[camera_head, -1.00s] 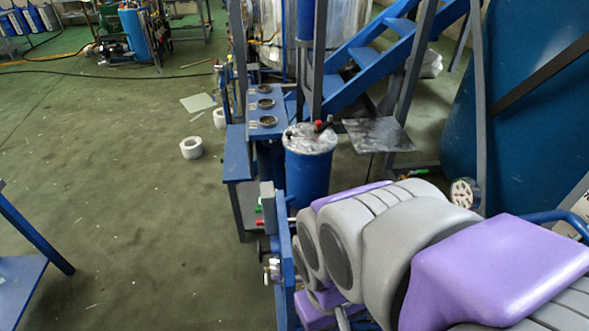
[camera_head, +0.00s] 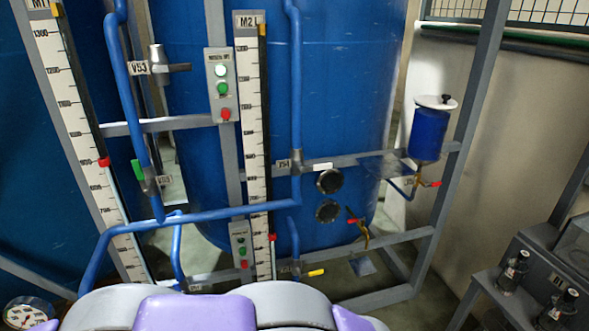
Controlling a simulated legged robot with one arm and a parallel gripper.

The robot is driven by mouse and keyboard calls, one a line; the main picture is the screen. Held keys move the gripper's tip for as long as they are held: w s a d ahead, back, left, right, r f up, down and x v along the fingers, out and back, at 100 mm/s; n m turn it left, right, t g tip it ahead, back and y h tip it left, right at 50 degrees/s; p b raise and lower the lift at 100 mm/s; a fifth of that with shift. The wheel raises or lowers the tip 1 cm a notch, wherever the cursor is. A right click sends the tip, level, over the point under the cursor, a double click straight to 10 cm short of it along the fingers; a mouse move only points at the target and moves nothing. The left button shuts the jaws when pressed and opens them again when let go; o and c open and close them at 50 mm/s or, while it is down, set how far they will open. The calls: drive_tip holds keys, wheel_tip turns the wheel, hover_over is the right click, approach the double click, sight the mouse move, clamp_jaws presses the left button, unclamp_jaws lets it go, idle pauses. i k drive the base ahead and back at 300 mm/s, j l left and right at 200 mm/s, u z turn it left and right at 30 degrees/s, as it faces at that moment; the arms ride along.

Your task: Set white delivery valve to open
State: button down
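A small white bar (camera_head: 322,166) sits beside a grey pipe fitting (camera_head: 296,163) on the blue vertical pipe, in the middle of the view. It looks like a white valve handle and lies roughly level, pointing right. It is too small to tell whether the valve is open or closed. My gripper is not in view. Only rounded grey and purple parts of my arm show along the bottom edge, below and left of this valve.
A large blue tank (camera_head: 360,95) stands behind the pipes. A blue pipe (camera_head: 215,216) crosses in front. Other handles are yellow (camera_head: 316,272), red (camera_head: 435,184) and green (camera_head: 138,168). A small blue vessel (camera_head: 428,135) hangs at right. Dark equipment (camera_head: 535,275) stands lower right.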

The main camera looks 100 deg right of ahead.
sight(328, 166)
drive_tip(key=z, duration=3.65)
